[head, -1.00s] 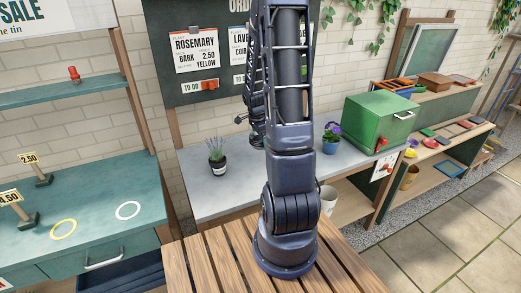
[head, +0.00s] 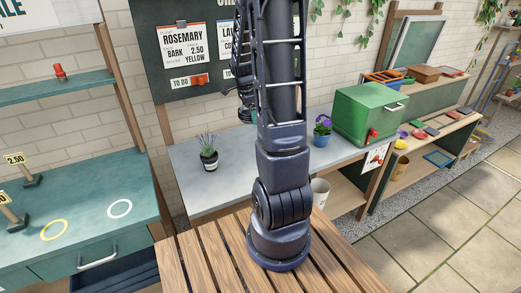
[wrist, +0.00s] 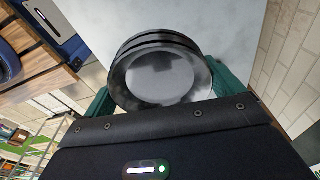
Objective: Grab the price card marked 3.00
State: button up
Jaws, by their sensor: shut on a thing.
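The card marked 3.00 is not seen in either view. A yellow price card reading 2.50 (head: 15,158) stands on a dark holder on the teal counter at the left. Another yellow card (head: 3,197) is cut off by the left edge; only a 0 shows. In the wrist view my gripper (wrist: 163,84) is shut on a dark, glossy, round ringed object (wrist: 160,78) with a grey centre, held between its green fingers. I cannot tell exactly what it is. In the head view my arm mostly hides the gripper.
The teal counter (head: 85,185) holds yellow (head: 54,230) and white (head: 120,208) rings. The grey bench (head: 235,187) bears a lavender pot (head: 209,159), a purple-flowered pot (head: 322,131) and a green box (head: 370,112). An order board (head: 160,77) stands behind.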

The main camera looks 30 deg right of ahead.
jog(key=shift+w+f, duration=0.1)
jog(key=shift+w, duration=0.15)
notch_tip(320, 180, down, 20)
jog(key=shift+r, duration=0.1)
dwell(0.6)
jog(key=o, duration=1.2)
notch_tip(320, 180, up, 12)
jog(key=a, duration=0.2)
notch_tip(320, 180, up, 18)
jog(key=n+t, duration=0.2)
jog(key=n, duration=0.7)
send_over(252, 155)
jog(key=s+a, duration=0.9)
jog(key=s, duration=0.1)
jog(key=s+a+r+n+t, duration=0.1)
jog(key=s+r+n, duration=0.1)
jog(key=s+n, duration=0.1)
jog(key=s+a+r+n+t+y, duration=0.1)
jog(key=s+a+r+n, duration=0.1)
jog(key=s, duration=0.4)
jog(key=s+a+r+n, duration=0.2)
jog(key=s+r+n, duration=0.2)
jog(key=s+n, duration=0.1)
jog(key=shift+s+r+t, duration=0.15)
jog(key=shift+r+t, duration=0.1)
jog(key=shift+t, duration=0.15)
